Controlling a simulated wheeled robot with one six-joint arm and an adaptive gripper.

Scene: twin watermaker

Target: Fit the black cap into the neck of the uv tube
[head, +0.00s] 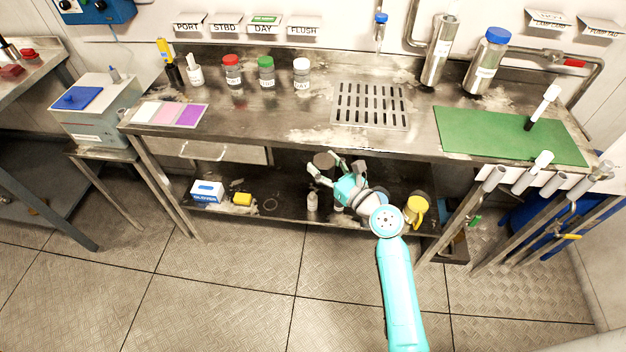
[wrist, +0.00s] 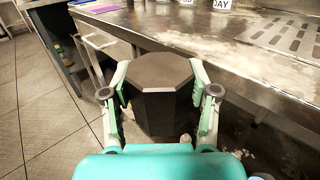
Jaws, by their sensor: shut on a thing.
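The black cap (wrist: 160,92) is a dark, eight-sided block between my fingers in the wrist view. My gripper (wrist: 160,82) is shut on its sides. In the head view my gripper (head: 325,168) is in front of the bench, and the dark cap (head: 323,159) shows between its fingers. Two steel cylinders stand at the back right of the bench. One steel tube (head: 436,55) has no coloured cap, and the other (head: 483,68) has a blue cap. Their labels are too small to read, so I cannot tell surely which is the uv tube.
The bench has a drain grate (head: 370,105), a green mat (head: 505,135) and jars with red, green and white lids (head: 266,72). Its front edge is close to my gripper.

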